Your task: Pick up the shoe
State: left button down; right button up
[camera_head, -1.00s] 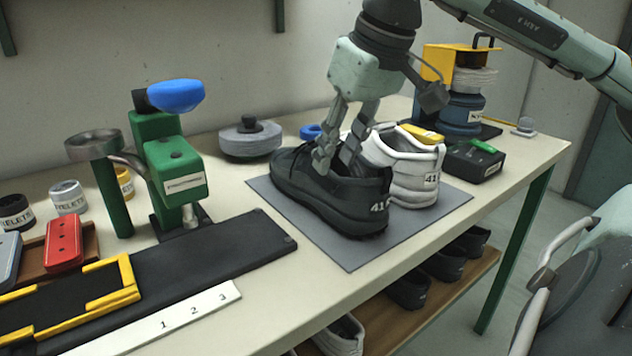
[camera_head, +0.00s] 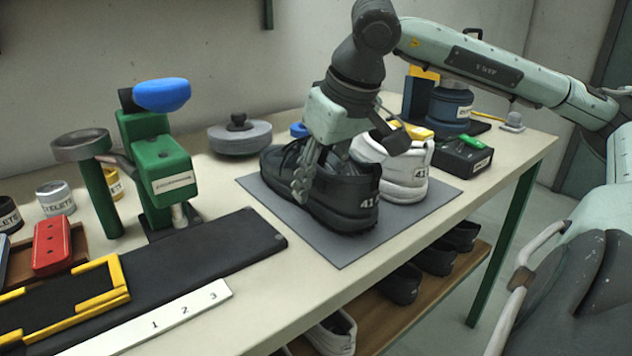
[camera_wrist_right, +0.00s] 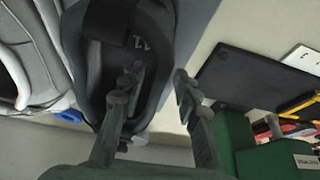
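The black shoe (camera_head: 342,208) marked 41 stands upright on a grey mat (camera_head: 258,190), heel toward the camera; its dark collar also shows in the right wrist view (camera_wrist_right: 158,38). A white shoe (camera_head: 408,172) stands close beside it to the right. My right gripper (camera_head: 316,182) is at the black shoe from above. One finger hangs outside its near side; the other is mostly hidden at the shoe opening. In the right wrist view the fingers (camera_wrist_right: 157,78) are apart, one over the opening and one beyond the shoe's outer side. My left gripper is not in view.
A green press with a blue knob (camera_head: 162,95) and a black plate (camera_head: 225,245) stand left of the mat. A white numbered strip (camera_head: 190,310) lies along the front edge. A black box (camera_head: 462,157) is at right. More shoes (camera_head: 400,285) sit on the shelf below.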

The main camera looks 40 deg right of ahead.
jog(key=shift+f, duration=0.25)
jog(key=shift+c, duration=0.3)
grip_shut()
jog(key=shift+r, duration=0.1)
